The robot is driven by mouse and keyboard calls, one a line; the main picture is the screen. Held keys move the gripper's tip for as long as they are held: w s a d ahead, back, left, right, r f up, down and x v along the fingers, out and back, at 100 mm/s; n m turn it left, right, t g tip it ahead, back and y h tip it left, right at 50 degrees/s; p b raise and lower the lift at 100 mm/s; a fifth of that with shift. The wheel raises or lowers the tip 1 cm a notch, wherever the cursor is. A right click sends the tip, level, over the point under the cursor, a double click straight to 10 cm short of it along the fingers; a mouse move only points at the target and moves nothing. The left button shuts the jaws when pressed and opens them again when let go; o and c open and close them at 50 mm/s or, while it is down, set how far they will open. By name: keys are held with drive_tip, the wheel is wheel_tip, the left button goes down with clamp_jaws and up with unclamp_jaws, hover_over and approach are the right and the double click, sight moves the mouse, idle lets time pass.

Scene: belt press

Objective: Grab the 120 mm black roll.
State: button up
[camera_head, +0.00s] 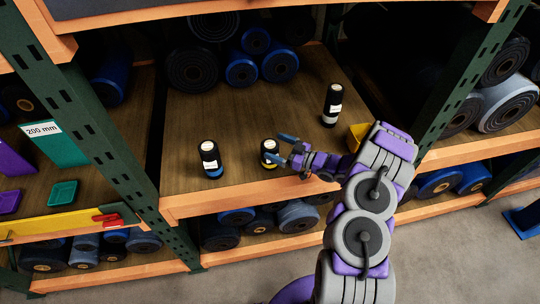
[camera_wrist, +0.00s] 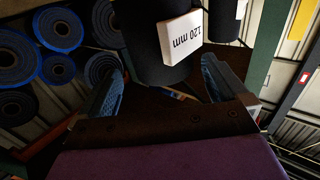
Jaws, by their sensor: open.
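A small upright black roll (camera_head: 270,146) with a white label and a yellow band near its base stands on the wooden shelf. My gripper (camera_head: 281,149) is open beside it, on its right, with the blue fingertips close to the roll. In the wrist view a black roll (camera_wrist: 145,35) with a white label reading "120 mm" stands ahead of and partly between the open fingers (camera_wrist: 165,85).
A black roll with a blue base (camera_head: 209,160) stands to the left, and a taller black roll (camera_head: 332,104) stands back right. Larger rolls (camera_head: 240,70) lie at the shelf's rear. A green upright (camera_head: 95,130) bounds the left. A yellow object (camera_head: 358,135) lies beside my arm.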

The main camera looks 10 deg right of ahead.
sight(265, 142)
drive_tip(key=shift+b+x, duration=0.8)
drive_tip(key=shift+x, duration=1.8)
drive_tip(key=shift+s+a+f, duration=0.1)
drive_tip(key=shift+s+f, duration=0.05)
drive_tip(key=shift+s, duration=0.05)
drive_tip(key=shift+c, duration=0.5)
clamp_jaws()
